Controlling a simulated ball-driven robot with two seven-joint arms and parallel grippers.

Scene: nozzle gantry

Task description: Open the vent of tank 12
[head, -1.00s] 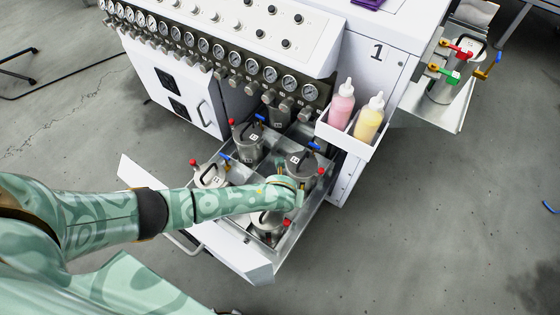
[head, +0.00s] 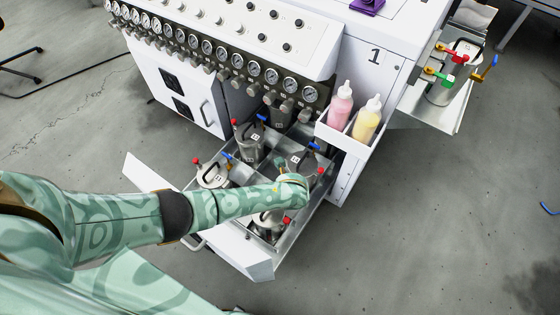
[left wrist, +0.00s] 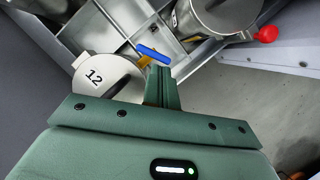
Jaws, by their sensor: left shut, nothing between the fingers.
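In the left wrist view, the lid of tank 12 (left wrist: 93,76) shows its number at left, partly covered by my gripper. A blue lever (left wrist: 153,54) on a brass fitting (left wrist: 147,63) sits at the lid's right edge. My left gripper (left wrist: 158,70) is shut and empty, its fingertips right by the blue lever; I cannot tell whether they touch it. In the head view, my left gripper (head: 296,188) is over the open drawer, and a steel tank (head: 268,222) there is partly hidden under my arm. My right gripper is not in view.
A neighbouring tank (left wrist: 222,14) with a red knob (left wrist: 267,34) stands close by. Several other tanks share the drawer (head: 257,262). A white holder (head: 352,143) with pink and yellow bottles hangs on the cabinet at right. Gauges line the cabinet front. Open floor lies at right.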

